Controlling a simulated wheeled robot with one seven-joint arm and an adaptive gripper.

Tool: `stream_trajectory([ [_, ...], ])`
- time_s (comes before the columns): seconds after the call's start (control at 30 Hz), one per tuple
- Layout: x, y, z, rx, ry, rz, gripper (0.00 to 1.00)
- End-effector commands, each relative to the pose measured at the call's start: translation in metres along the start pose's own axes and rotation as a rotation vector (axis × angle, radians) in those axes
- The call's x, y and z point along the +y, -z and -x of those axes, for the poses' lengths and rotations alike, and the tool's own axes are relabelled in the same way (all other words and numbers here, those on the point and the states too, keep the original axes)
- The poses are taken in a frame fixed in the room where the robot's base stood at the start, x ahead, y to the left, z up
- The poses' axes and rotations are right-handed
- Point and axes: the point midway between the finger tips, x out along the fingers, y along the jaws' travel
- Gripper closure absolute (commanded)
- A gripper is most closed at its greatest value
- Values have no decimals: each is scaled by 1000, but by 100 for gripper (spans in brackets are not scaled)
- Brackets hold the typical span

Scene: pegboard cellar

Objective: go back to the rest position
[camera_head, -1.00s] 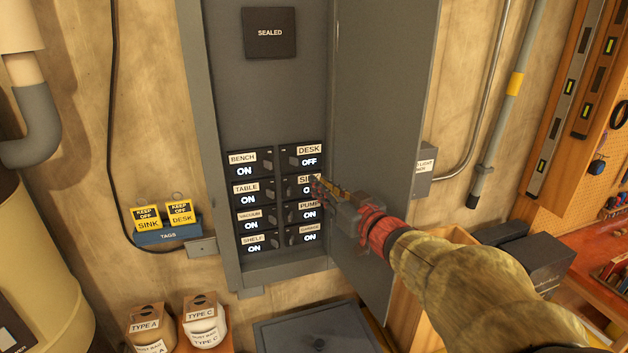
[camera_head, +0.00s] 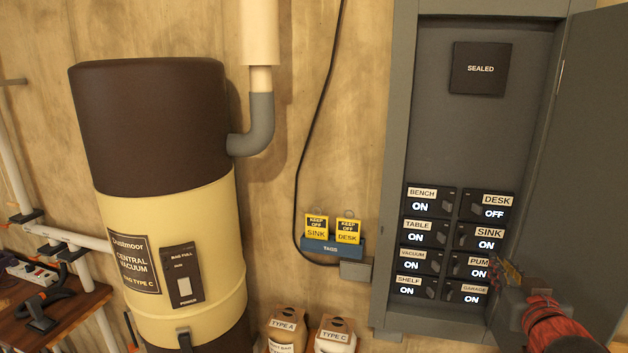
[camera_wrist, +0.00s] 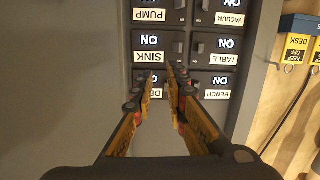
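My gripper (camera_head: 506,270) is at the lower right of the head view, in front of the right column of breakers, by the PUMP and GARAGE rows. In the wrist view its two fingers (camera_wrist: 160,76) point at the panel with a narrow gap between the tips and nothing held. The breaker panel (camera_head: 490,130) stands open. The DESK breaker (camera_head: 485,207) reads OFF. The SINK breaker (camera_head: 481,238), PUMP breaker (camera_head: 470,264) and the others shown read ON. In the wrist view the fingers partly cover the DESK breaker's label.
The panel door (camera_head: 585,150) hangs open to the right, close to my arm. A tag holder (camera_head: 332,246) with two yellow KEEP OFF tags, SINK and DESK, is on the wall. A central vacuum (camera_head: 170,200) stands left. Boxes TYPE A (camera_head: 285,325) and TYPE C (camera_head: 335,335) sit below.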

Motion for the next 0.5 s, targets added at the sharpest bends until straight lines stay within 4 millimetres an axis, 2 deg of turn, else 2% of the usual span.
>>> stream_trajectory([
  [0.03,-11,-22,7,-41,-21,5,86],
  [0.17,-30,-72,32,-191,-69,9,86],
  [0.27,-51,-117,60,-326,-69,12,86],
  [0.4,-91,-185,111,-531,-8,22,86],
  [0.5,-118,-228,150,-667,64,37,86],
])
